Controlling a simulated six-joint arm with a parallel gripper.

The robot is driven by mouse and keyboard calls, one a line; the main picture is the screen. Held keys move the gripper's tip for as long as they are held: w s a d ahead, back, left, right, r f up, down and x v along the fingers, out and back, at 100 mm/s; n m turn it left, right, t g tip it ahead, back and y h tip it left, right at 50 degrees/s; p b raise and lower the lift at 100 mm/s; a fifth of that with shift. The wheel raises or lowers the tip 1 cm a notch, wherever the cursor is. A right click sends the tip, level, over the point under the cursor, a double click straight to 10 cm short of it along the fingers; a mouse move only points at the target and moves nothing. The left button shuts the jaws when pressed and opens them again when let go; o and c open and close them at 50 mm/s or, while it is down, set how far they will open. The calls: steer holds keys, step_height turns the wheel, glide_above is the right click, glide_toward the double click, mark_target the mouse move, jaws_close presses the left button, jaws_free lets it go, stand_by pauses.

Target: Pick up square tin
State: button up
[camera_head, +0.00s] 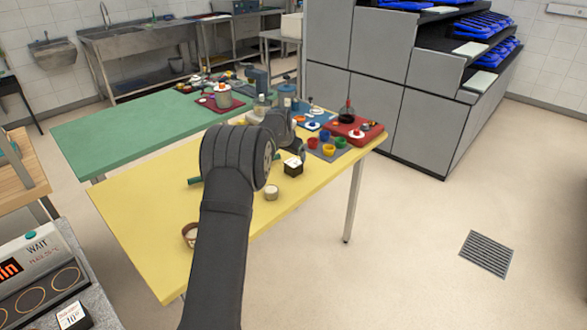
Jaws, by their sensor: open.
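A small dark square tin (293,169) with a pale top sits on the yellow table, right of my arm. My gripper (297,147) is just above and behind the tin in the picture, at the end of my dark arm. It is open, though its fingers are small and hard to make out. I cannot tell whether they touch the tin.
A small pale cup (271,193) stands in front of the tin. A grey mat with coloured bowls (328,149) and a red tray (367,138) are to the right. A brown bowl (190,234) is partly behind my arm.

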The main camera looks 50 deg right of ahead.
mark_target(294, 163)
steer(key=shift+x, duration=4.8)
steer(key=shift+d+r, duration=0.1)
steer(key=shift+d, duration=0.05)
steer(key=shift+c, duration=0.3)
steer(key=c, duration=1.3)
